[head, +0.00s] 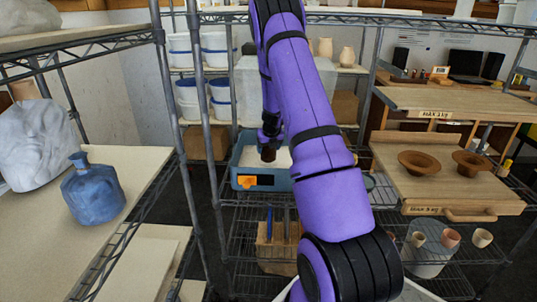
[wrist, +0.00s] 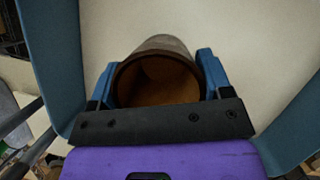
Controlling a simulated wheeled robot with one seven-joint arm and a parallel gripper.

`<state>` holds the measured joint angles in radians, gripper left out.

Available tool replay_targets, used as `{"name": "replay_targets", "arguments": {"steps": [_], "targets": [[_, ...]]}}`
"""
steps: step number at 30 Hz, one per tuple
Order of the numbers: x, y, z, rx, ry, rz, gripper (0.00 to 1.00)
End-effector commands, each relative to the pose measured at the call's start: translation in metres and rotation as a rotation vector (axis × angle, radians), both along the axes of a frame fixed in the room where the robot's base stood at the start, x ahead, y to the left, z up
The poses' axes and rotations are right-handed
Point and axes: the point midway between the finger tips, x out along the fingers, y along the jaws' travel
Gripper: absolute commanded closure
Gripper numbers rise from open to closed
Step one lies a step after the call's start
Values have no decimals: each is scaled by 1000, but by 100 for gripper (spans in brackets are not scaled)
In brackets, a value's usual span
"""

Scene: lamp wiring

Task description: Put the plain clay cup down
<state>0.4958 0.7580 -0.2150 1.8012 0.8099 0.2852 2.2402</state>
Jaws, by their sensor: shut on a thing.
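The plain clay cup (wrist: 158,82) is brown, and its open mouth faces the wrist camera. My gripper (wrist: 155,66) is shut on it, with a blue finger on each side. In the head view the cup (head: 268,154) is a small dark shape below my gripper (head: 269,135), partly hidden by my purple arm. It is over the pale inside of a blue-grey bin (head: 240,178). Pale surface and bin walls (wrist: 292,130) surround it in the wrist view. I cannot tell whether the cup touches that surface.
The bin, with an orange label (head: 246,182), stands on a wire rack. White tubs (head: 187,92) stand behind it. A blue jug (head: 92,190) is on the left shelf. Two brown bowls (head: 419,162) sit on a board at right, with small cups (head: 482,238) below.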

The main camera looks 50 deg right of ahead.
Motion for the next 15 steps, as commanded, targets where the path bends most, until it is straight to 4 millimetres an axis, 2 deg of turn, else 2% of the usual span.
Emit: {"name": "replay_targets", "arguments": {"steps": [3, 6, 15], "targets": [[-1, -1, -19, 2, 1, -3, 59], [-1, -1, -27, 1, 0, -2, 59], [0, 0, -29, -1, 0, 0, 59]]}}
